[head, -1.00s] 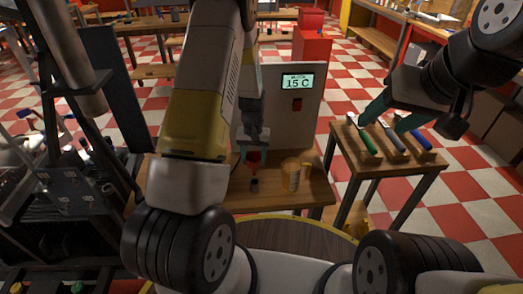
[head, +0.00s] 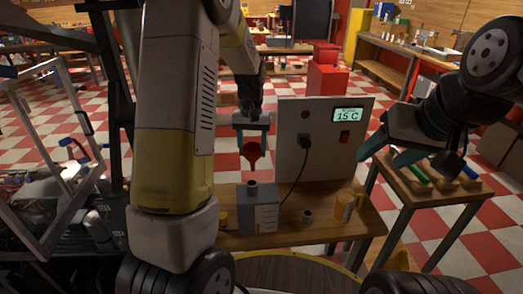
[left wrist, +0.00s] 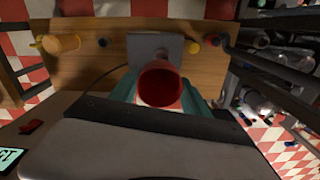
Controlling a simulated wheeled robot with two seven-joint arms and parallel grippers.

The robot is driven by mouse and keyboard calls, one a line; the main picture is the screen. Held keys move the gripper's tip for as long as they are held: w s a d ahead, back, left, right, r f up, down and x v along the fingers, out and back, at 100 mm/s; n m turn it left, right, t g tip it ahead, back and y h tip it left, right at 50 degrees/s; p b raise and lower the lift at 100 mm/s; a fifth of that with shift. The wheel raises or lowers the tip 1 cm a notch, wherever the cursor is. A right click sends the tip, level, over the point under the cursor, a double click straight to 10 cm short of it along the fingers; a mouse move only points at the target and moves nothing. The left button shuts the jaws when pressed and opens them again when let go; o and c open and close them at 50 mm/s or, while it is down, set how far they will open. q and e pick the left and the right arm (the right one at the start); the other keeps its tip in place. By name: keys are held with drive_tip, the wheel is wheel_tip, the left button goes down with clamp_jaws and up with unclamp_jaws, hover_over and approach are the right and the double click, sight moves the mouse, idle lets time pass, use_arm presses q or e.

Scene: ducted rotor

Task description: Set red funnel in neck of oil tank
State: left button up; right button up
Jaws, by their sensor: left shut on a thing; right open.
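My left gripper (head: 252,142) is shut on the red funnel (head: 252,153) and holds it upright, spout down. The grey oil tank (head: 258,213) with a pale label stands on the wooden table below it. The spout tip hangs over the tank's short neck (head: 252,184), with a small gap between them in the head view. In the left wrist view the funnel's open mouth (left wrist: 160,84) lies between the teal fingers and hides the neck; the tank's grey body (left wrist: 148,46) shows beyond it. My right gripper (head: 378,160) is open and empty, off to the right.
A control box (head: 322,150) reading 15 C stands behind the tank, with a black cable from its front. A yellow jug (head: 345,207) and a small dark cup (head: 308,216) stand right of the tank. A side table (head: 425,195) holds coloured-handled tools at the right.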

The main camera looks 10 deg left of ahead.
sight(251, 159)
use_arm(q)
drive_tip(key=shift+a+r, duration=0.2)
drive_tip(key=shift+s, duration=0.1)
drive_tip(key=shift+f, duration=2.15)
drive_tip(key=shift+f, duration=0.1)
drive_tip(key=shift+f, duration=2.85)
drive_tip(key=o, duration=1.4)
drive_tip(key=shift+o, duration=0.2)
